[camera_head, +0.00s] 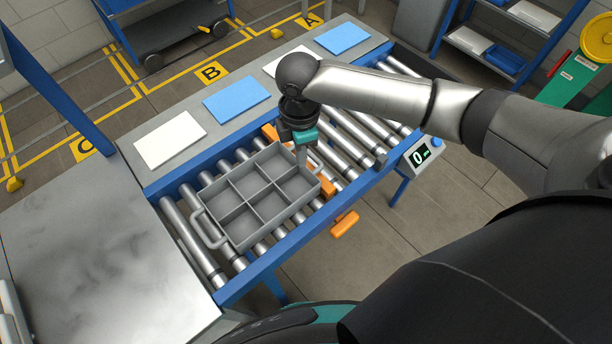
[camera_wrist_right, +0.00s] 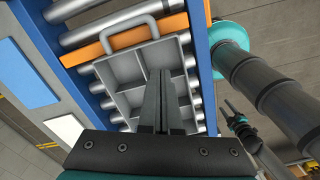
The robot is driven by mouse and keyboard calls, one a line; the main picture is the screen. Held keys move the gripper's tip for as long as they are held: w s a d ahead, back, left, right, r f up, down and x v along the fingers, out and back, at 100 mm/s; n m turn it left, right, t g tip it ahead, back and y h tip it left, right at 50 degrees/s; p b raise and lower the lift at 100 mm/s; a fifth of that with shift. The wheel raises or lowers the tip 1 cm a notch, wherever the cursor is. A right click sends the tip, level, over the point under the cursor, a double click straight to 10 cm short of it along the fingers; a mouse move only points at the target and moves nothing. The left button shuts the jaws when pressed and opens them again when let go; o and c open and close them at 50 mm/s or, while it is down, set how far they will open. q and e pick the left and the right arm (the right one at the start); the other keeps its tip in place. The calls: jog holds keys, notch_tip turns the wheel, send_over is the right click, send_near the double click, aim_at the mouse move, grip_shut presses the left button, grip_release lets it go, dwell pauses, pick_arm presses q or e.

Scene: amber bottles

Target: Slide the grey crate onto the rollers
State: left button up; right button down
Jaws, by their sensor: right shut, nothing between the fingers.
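The grey crate (camera_head: 262,228) is an empty open tray with several compartments. It sits on the conveyor rollers (camera_head: 335,160), with one loop handle at its left end. An orange bar (camera_head: 329,184) crosses the conveyor at its right end. In the right wrist view, the crate (camera_wrist_right: 128,72) has its other handle overlapping the orange bar (camera_wrist_right: 85,52). My right gripper (camera_head: 303,162) points down at the crate's right end, shut and empty; whether it touches is unclear. In the wrist view, its fingers (camera_wrist_right: 160,75) overlap the crate. My left gripper (camera_wrist_right: 231,110) seems to show small there, state unclear.
A grey metal table (camera_head: 100,260) adjoins the rollers' left end. White and blue mats (camera_head: 236,99) lie on the ledge behind. A blue rail edges the front, with an orange handle (camera_head: 344,225) below it. A digital display (camera_head: 420,155) stands at the right.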

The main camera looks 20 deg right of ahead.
jog(key=f, duration=0.1)
jog(key=b, duration=0.2)
send_over(287, 193)
jog(key=d, duration=0.4)
notch_tip(287, 193, down, 9)
jog(key=shift+s+a+r, duration=0.15)
jog(key=a, duration=0.3)
jog(key=shift+p, duration=0.35)
jog(key=shift+a, duration=0.45)
